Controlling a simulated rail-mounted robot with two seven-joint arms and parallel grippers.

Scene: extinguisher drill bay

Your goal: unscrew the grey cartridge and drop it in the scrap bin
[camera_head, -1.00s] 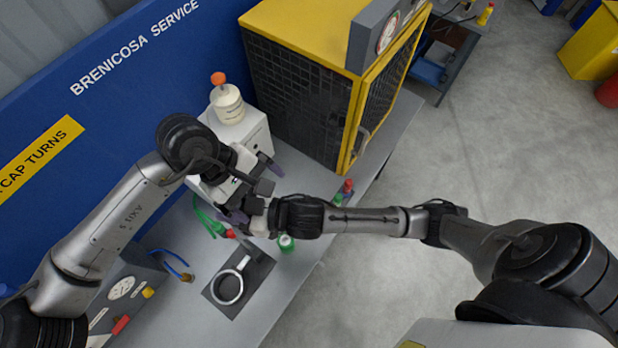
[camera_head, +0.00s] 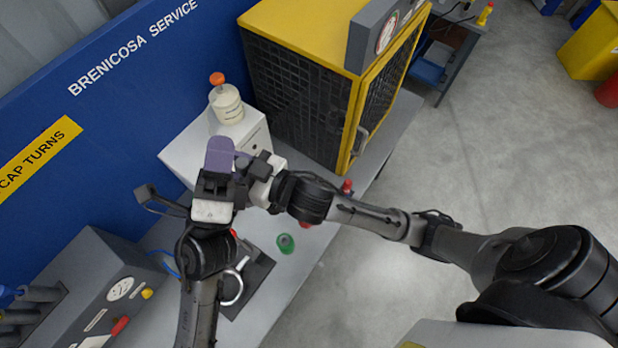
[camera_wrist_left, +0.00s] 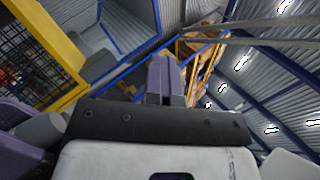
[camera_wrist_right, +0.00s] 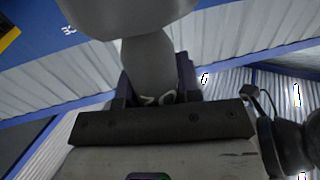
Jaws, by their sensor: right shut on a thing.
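My right gripper (camera_wrist_right: 157,85) is shut on a grey, rounded, necked thing (camera_wrist_right: 150,60), which looks like the grey cartridge. Its fingers stand apart on either side of it in the right wrist view. A grey cylinder (camera_wrist_left: 42,130) between purple fingers shows at the left edge of the left wrist view. In the head view the right gripper is mostly hidden beside the left one, in front of the white box. My left gripper (camera_wrist_left: 165,78) has its purple fingers together, with nothing seen between them. I cannot tell which container is the scrap bin.
A yellow bin (camera_head: 592,48) stands far right on the floor. A yellow mesh cabinet (camera_head: 300,95) and a white box (camera_head: 190,150) with a cream bottle (camera_head: 227,104) stand at the bench's back. A green cap (camera_head: 285,243) and ring holder (camera_head: 233,287) are on the bench. A gauge box (camera_head: 95,280) is at left.

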